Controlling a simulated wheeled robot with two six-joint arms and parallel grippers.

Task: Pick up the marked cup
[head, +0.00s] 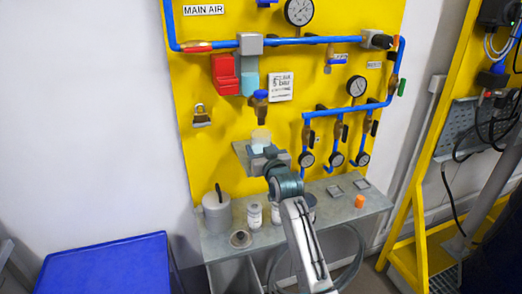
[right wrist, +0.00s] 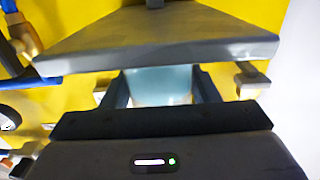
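A small cup (head: 261,137), pale blue with a cream upper part, stands at a small grey shelf (head: 240,149) on the yellow panel. My right gripper (head: 264,152) is at the cup from the front, partly covering it and the shelf. In the right wrist view the pale blue cup (right wrist: 158,85) fills the space between the two dark fingers of my right gripper (right wrist: 160,92). I cannot tell whether the fingers press on it. The grey shelf (right wrist: 155,40) lies right beside it. No mark on the cup is readable. My left gripper is not in view.
Blue pipes (head: 310,40), gauges (head: 299,12) and a red block (head: 225,75) cover the panel. A grey bench (head: 220,243) below holds a grey pot (head: 217,211), white bottles (head: 254,215) and an orange cap (head: 360,201). A blue surface (head: 110,265) is at lower left.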

